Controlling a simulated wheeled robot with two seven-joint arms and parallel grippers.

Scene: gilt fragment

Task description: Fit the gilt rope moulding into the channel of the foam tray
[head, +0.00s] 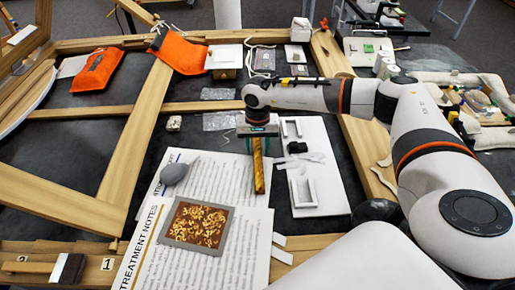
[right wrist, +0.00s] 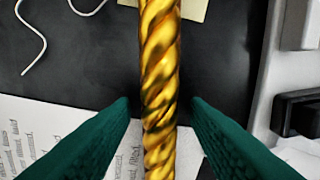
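The gilt rope moulding (head: 259,178) is a twisted gold rod. It runs lengthwise away from me over the dark mat and printed papers, left of the white foam tray (head: 327,187). The tray has recesses and small pieces on it; I cannot tell which recess is the channel. My right gripper (head: 258,146) is over the far part of the moulding, one teal finger on each side. In the right wrist view the moulding (right wrist: 160,70) passes between the open fingers (right wrist: 160,103), with a gap on both sides. My left gripper is out of view.
A framed tile of gold fragments (head: 198,225) and a grey bulb (head: 174,174) lie on the papers (head: 145,240). A black block (head: 297,147) sits on the tray. Wooden frame bars (head: 135,140) surround the mat. Orange pouches (head: 97,70) lie at the back left.

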